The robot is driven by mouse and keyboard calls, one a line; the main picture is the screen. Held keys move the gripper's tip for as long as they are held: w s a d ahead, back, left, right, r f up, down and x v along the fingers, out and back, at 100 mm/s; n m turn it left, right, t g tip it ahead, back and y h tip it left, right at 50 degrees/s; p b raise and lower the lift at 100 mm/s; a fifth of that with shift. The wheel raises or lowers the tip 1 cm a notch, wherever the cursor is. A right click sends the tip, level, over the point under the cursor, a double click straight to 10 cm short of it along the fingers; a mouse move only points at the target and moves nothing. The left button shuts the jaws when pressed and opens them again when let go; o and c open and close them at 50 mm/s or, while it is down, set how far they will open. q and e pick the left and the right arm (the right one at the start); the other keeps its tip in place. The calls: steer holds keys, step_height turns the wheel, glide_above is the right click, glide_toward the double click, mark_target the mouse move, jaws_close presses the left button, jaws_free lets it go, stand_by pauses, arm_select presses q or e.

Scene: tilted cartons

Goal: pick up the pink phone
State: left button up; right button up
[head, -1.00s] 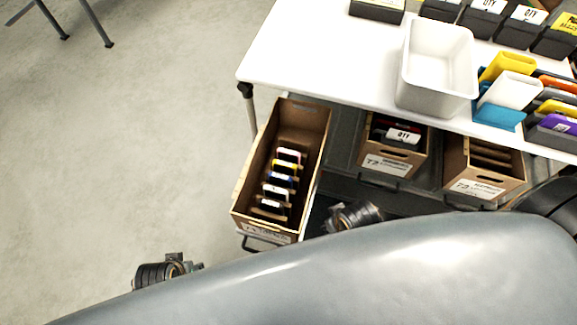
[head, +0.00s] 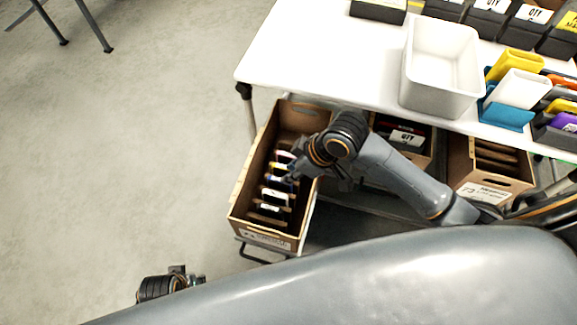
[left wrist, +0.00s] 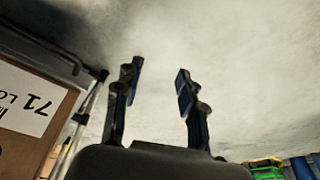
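A tilted brown carton (head: 247,187) below the table holds a row of upright phones, seen by their top edges. The rearmost one (head: 284,155) has a pale edge with a reddish tint; I cannot tell for sure that it is the pink phone. My right gripper (head: 293,174) reaches in from the right over the carton, close to the rear phones, and partly covers them. Its fingers are too small and dark to tell open from shut. My left gripper (left wrist: 158,85) is open and empty, pointing over bare floor; the head view shows it at lower left (head: 172,284).
A white table (head: 320,50) stands above, with a white bin (head: 440,70) and several coloured items at right. More cartons (head: 490,175) sit on the shelf right of the tilted one. Open floor lies left.

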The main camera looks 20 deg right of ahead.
arm_select(q)
steer(key=s+f, duration=0.3)
steer(key=f, duration=0.6)
arm_select(e)
steer(key=n, duration=0.1)
glide_toward(289, 154)
steer(key=shift+g, duration=0.3)
steer(key=b+x, duration=0.2)
steer(key=x, duration=0.2)
steer(key=shift+w+a+f, duration=0.2)
steer(key=shift+w+a, duration=0.05)
steer(key=shift+a, duration=0.05)
steer(key=b+x, duration=0.1)
steer(key=x, duration=0.4)
steer(key=shift+d+f+b, duration=0.2)
steer(key=shift+b, duration=0.2)
arm_select(q)
steer(key=w+r, duration=0.3)
steer(key=r, duration=0.9)
steer(key=shift+w, duration=0.35)
arm_select(e)
steer(key=shift+w+a+f, duration=0.1)
steer(key=shift+f, duration=0.1)
jaws_close()
